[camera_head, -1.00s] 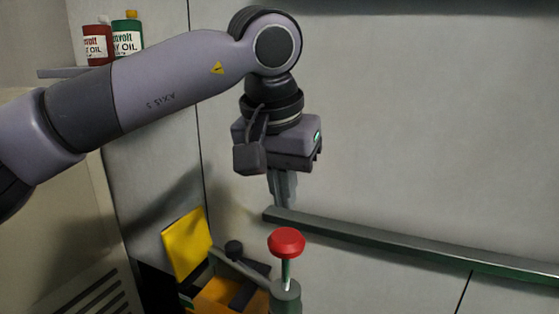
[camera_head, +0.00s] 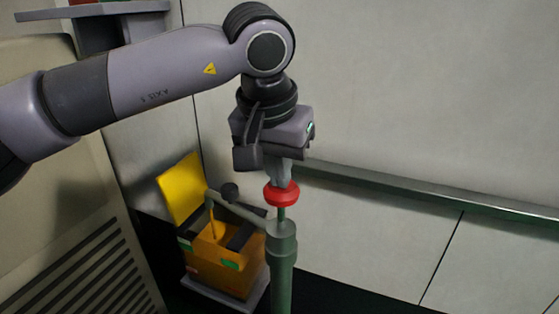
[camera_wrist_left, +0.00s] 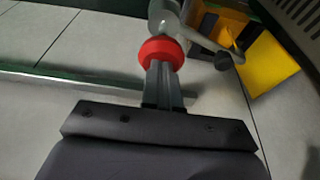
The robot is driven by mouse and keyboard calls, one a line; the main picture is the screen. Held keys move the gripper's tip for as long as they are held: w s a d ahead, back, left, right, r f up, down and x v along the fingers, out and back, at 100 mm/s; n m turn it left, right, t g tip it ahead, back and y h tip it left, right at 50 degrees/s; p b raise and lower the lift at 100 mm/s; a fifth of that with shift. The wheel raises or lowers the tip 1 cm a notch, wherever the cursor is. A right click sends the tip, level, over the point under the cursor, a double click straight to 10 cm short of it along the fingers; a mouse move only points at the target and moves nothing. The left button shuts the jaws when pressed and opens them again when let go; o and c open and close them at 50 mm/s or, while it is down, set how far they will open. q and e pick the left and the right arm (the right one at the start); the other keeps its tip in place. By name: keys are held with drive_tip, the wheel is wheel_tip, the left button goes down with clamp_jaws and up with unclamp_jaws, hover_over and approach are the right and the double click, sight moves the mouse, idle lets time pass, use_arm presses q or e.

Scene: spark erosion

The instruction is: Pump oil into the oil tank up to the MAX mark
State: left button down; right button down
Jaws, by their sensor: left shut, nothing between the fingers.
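The oil pump (camera_head: 283,262) is an upright green cylinder with a red knob (camera_head: 281,196) on a short rod above it. A spout arm (camera_head: 236,208) runs from its top left towards the orange oil tank (camera_head: 213,270). The tank's yellow lid (camera_head: 180,188) stands open. No oil level or MAX mark can be made out. My left gripper (camera_head: 281,181) is shut and points down, its fingertips at the top of the red knob. In the left wrist view the shut fingers (camera_wrist_left: 162,68) meet the knob (camera_wrist_left: 160,50). My right gripper is not in view.
A grey rail (camera_head: 420,198) runs along the pale wall to the right of the pump. A beige cabinet with slats (camera_head: 85,270) stands at the left. A grey shelf (camera_head: 90,10) is at the top left, above my left arm.

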use_arm(q)
wheel_tip(320, 180, down, 3)
drive_tip(key=shift+f+b, duration=0.1)
drive_tip(key=shift+b, duration=0.3)
drive_tip(key=shift+s, duration=0.1)
drive_tip(key=d+v, duration=0.1)
drive_tip(key=v, duration=0.6)
drive_tip(key=shift+a+r, duration=0.4)
drive_tip(key=shift+a, duration=0.15)
idle(0.6)
